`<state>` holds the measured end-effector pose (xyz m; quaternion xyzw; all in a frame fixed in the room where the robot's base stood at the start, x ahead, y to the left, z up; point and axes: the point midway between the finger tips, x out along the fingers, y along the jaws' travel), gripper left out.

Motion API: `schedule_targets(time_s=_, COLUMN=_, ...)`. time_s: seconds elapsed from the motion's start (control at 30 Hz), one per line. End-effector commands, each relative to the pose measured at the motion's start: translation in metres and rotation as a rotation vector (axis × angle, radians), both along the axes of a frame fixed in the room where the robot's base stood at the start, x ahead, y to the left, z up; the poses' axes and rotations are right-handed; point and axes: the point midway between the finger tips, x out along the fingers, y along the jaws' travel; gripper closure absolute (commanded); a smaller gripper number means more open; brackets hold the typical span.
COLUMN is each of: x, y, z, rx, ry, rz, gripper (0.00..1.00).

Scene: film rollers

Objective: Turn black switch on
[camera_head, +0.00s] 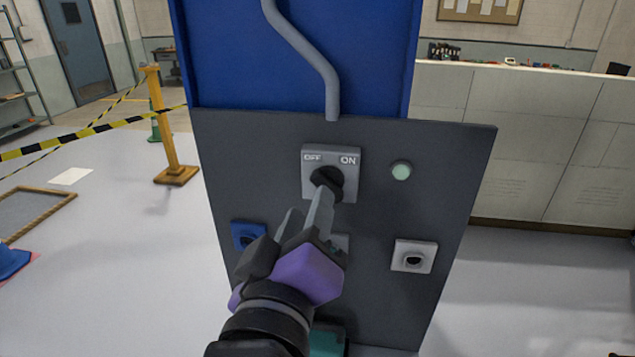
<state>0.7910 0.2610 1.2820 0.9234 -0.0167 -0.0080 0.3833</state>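The black rotary switch (327,178) sits on a light grey plate (345,157) marked OFF at left and ON at right. The plate is at the upper middle of a dark grey panel (240,160). My gripper (308,215) is in front of the panel, with one finger reaching up to the switch knob and overlapping its lower part. The other finger shows lower and to the left, apart from it. The fingers look spread, with nothing visible between them. I cannot tell whether the finger touches the knob. The knob's exact pointing direction is partly hidden.
A pale green round lamp (401,170) is right of the switch. A blue-plated switch (248,235) and a white-plated switch (413,256) sit lower on the panel. Another plate is mostly hidden behind my gripper. A yellow post (166,125) with striped tape stands at left.

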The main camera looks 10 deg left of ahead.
Motion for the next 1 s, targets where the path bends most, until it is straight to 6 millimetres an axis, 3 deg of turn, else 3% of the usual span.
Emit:
schedule_targets(time_s=0.2, x=0.035, y=-0.002, z=0.003, rx=0.001, ry=0.0, rz=-0.001, gripper=0.62)
schedule_targets(time_s=0.4, x=0.057, y=-0.002, z=0.002, rx=0.001, ry=-0.001, rz=0.001, gripper=0.62)
schedule_targets(time_s=0.77, x=0.064, y=-0.002, z=0.0, rx=0.003, ry=-0.002, rz=0.003, gripper=0.62)
schedule_targets(time_s=1.0, x=0.064, y=-0.002, z=0.0, rx=0.003, ry=-0.002, rz=0.003, gripper=1.0)
